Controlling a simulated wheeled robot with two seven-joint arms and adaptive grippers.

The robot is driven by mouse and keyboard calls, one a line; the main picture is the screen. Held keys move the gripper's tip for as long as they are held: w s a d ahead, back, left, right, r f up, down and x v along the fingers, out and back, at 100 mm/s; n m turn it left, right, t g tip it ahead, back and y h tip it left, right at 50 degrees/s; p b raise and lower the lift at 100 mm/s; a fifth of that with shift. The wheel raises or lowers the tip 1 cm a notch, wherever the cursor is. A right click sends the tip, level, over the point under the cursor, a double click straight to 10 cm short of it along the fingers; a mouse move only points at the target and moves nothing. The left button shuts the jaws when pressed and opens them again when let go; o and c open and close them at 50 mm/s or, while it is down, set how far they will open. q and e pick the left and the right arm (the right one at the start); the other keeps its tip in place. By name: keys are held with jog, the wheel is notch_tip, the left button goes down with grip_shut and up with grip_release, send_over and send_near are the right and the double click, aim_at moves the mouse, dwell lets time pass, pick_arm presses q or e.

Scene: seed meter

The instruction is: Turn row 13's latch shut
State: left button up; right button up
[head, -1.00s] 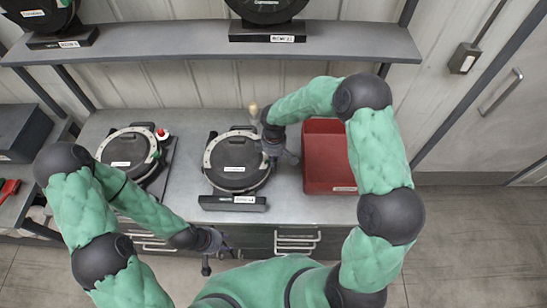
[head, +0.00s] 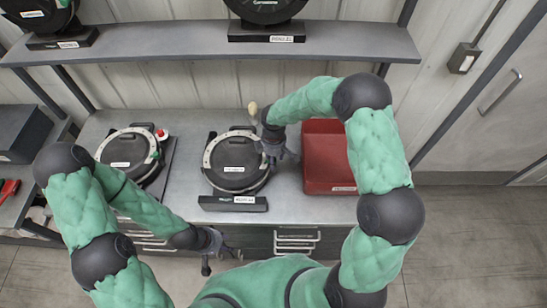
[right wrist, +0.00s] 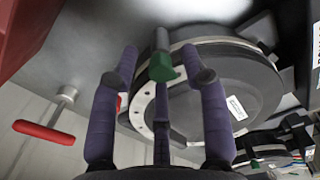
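The seed meter (head: 236,162) in the middle of the bench is round, black-lidded and pale-rimmed, on a dark base whose label (head: 245,199) is too small to read surely. My right gripper (head: 277,152) is at its right edge. In the right wrist view the meter (right wrist: 225,88) lies beyond the fingers, and a green latch knob (right wrist: 162,68) on a metal stem shows between the spread fingertips. The right gripper looks open around the knob; contact cannot be made out. My left gripper (head: 218,252) hangs before the bench front, fingers apart and empty.
Another meter (head: 128,150) with a red knob (head: 162,134) stands to the left. A red bin (head: 326,186) stands right of the middle meter, near my right arm. A shelf (head: 180,42) with more meters hangs behind. A red handle (right wrist: 42,131) shows in the right wrist view.

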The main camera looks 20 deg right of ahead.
notch_tip(320, 180, up, 12)
dwell(0.6)
dwell(0.5)
